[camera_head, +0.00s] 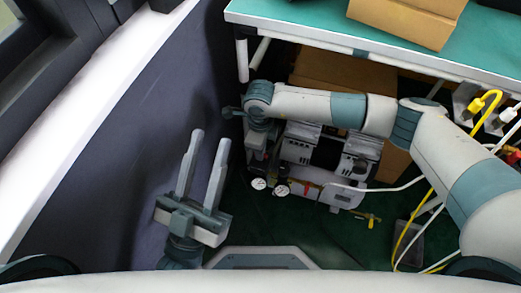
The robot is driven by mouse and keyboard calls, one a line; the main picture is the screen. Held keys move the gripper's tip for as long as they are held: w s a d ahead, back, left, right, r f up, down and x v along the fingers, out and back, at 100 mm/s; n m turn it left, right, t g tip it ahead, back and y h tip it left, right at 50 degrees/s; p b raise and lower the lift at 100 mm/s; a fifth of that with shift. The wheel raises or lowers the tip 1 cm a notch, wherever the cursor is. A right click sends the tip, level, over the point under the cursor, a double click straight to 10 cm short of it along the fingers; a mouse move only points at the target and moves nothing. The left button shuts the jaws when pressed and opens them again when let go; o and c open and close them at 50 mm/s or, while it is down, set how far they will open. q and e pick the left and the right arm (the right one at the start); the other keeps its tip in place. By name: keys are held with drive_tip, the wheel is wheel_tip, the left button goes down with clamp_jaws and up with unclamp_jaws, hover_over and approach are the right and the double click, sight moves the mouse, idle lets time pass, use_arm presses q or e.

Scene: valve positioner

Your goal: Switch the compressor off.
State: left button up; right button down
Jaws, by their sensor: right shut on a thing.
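The compressor (318,150), grey and white with a dark middle, stands on the dark green floor under the bench. Two round gauges (270,186) and a small red part show at its front left. My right arm reaches across above it from the right. My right gripper (233,112) is at the compressor's upper left, mostly hidden by its own wrist. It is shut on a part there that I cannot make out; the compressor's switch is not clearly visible. My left gripper (210,137) is open and empty, left of the gauges and apart from the compressor.
The green-topped bench (300,22) overhangs the compressor, with a cardboard box (408,18) on it. A brown box (345,72) stands behind the compressor. A dark wall (120,150) is close on the left. Yellow and white cables (412,235) hang at the right.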

drive_tip(key=c, duration=1.9)
unclamp_jaws()
drive_tip(key=shift+o, duration=0.2)
drive_tip(key=shift+r, duration=0.1)
